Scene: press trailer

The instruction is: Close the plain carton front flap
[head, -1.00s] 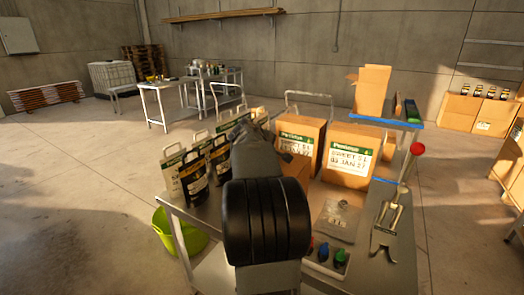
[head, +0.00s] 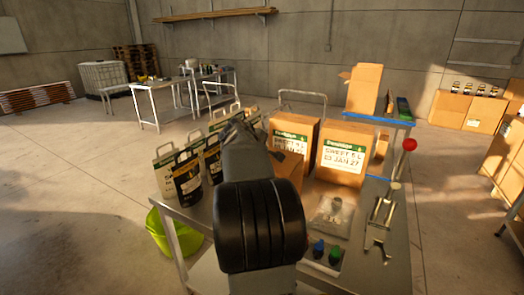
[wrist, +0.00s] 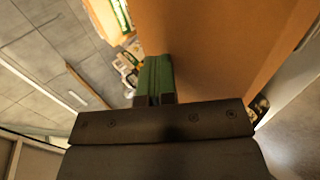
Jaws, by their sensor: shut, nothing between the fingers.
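A plain tall carton (head: 363,88) with no label stands on the blue-edged table at the back right in the head view. A small flap sticks out at its upper left; its front flap is not clear. A smaller plain brown panel (head: 288,172) shows beside my arm, in front of the left labelled carton; I cannot tell if it is a flap. In the wrist view my gripper (wrist: 155,99) is shut and empty. My arm hides the fingertips in the head view.
Two labelled cartons, left (head: 294,134) and right (head: 343,154), stand on the metal bench. Black-and-white bags (head: 187,174) stand left of my arm. A clear pouch (head: 332,212), knobs (head: 319,249) and a red-knobbed lever (head: 409,144) are right. A lime bucket (head: 170,236) is at lower left.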

